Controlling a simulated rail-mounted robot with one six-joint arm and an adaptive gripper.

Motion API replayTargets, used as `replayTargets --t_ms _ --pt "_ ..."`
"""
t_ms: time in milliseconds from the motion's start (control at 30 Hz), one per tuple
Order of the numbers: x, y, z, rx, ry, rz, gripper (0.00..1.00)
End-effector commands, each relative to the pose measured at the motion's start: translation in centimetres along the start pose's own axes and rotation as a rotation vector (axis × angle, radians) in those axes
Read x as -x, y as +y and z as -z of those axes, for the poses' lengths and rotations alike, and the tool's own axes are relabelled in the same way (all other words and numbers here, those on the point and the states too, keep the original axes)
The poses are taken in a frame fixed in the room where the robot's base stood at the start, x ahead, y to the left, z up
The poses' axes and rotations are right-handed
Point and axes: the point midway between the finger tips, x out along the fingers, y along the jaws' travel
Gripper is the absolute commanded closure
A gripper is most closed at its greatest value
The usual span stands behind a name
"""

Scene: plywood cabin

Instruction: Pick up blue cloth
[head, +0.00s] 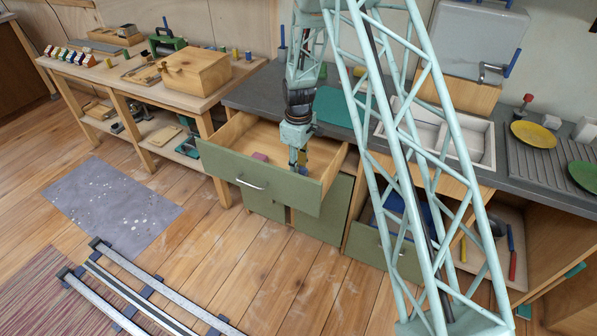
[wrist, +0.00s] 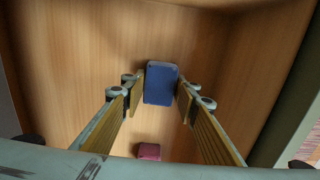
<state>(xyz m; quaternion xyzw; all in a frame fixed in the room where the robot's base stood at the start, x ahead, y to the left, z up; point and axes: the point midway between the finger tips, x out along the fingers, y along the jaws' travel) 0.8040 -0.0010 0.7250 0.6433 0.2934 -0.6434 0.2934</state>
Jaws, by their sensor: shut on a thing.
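The blue cloth (wrist: 160,84) shows in the wrist view as a small, compact blue block between my fingertips. My gripper (wrist: 160,92) is shut on it, one finger at each side. In the head view, my gripper (head: 298,165) points down into the open green-fronted drawer (head: 245,178), towards its right side. The cloth (head: 302,157) is a small blue patch there, mostly hidden by my fingers. I cannot tell whether it touches the drawer floor.
A pink block (head: 260,157) lies in the drawer to the left of my gripper; it also shows in the wrist view (wrist: 149,151). The drawer's walls surround my gripper. The grey worktop (head: 260,92) is behind, and a wooden workbench (head: 130,82) stands at left.

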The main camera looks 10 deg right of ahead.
Motion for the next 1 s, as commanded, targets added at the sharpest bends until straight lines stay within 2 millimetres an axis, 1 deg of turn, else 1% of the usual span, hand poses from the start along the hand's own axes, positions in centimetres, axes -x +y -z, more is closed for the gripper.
replayTargets --t_ms 267,400,600,800,1000 --pt "3.2 0.0 0.0 0.0 0.001 -0.001 0.81" --pt "5.3 0.1 0.1 0.0 0.002 -0.002 0.81" --pt "7.8 0.1 0.1 0.0 0.002 -0.002 0.81" --pt "9.0 0.0 0.0 0.0 0.0 0.0 0.81" --pt "9.3 0.0 0.0 0.0 0.0 0.0 0.81"
